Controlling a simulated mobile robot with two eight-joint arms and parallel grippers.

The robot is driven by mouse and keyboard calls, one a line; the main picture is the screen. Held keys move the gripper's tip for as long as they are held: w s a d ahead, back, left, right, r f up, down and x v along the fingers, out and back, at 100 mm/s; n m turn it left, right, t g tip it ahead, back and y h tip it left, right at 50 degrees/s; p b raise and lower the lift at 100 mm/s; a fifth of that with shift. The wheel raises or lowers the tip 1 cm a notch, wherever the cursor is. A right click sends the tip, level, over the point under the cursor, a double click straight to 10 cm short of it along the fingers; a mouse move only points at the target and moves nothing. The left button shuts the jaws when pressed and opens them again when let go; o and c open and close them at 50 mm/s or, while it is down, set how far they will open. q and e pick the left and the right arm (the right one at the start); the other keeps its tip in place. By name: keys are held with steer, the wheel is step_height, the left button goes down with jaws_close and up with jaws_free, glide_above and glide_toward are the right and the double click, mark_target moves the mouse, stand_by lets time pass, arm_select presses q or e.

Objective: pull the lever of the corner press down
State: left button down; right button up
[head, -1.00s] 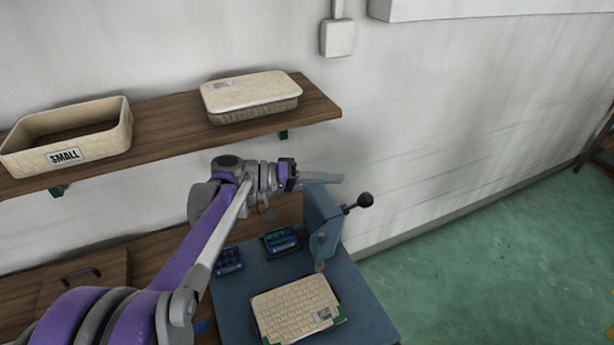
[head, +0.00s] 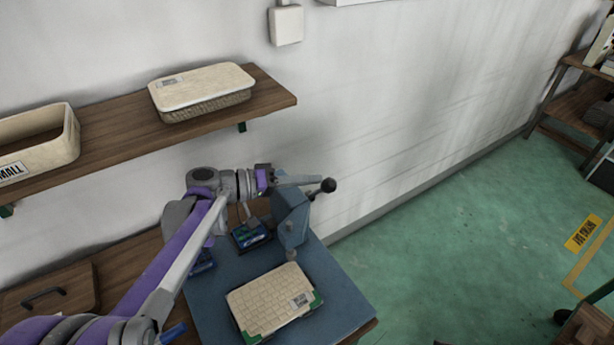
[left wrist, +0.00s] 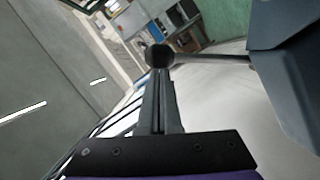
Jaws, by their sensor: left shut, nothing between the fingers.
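The blue-grey corner press (head: 292,212) stands at the back right of a blue base plate. Its lever sticks out to the right and slightly up, ending in a black knob (head: 328,185). My left gripper (head: 318,180) is shut and empty, its fingers pointing right above the lever rod, with the tips close to the knob. In the left wrist view the knob (left wrist: 160,56) shows just beyond the fingertips (left wrist: 161,80), and the rod runs right to the press body (left wrist: 288,65). I cannot tell whether the fingers touch the lever.
A woven cream tray panel (head: 268,300) lies on the base plate (head: 345,298) in front of the press. A small blue box (head: 252,234) sits behind it. A wall shelf (head: 110,134) holds a lidded basket (head: 203,92) and an open basket. Right of the bench is open green floor.

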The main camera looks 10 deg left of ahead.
arm_select(q)
steer(key=shift+s+d+f+m+y, duration=0.3)
steer(key=shift+s+d+f+m, duration=0.05)
steer(key=shift+s+d+m, duration=0.25)
steer(key=s+d+f+m+t+y, duration=0.1)
steer(key=s+d+f+m, duration=0.1)
steer(key=f, duration=0.3)
steer(key=s+d+f+m+t+y, duration=0.1)
steer(key=s+d+f+m+y, duration=0.1)
steer(key=f+m, duration=0.3)
steer(key=shift+s+d, duration=0.4)
arm_select(e)
steer(key=shift+f, duration=0.25)
steer(key=shift+r, duration=0.1)
stand_by(0.6)
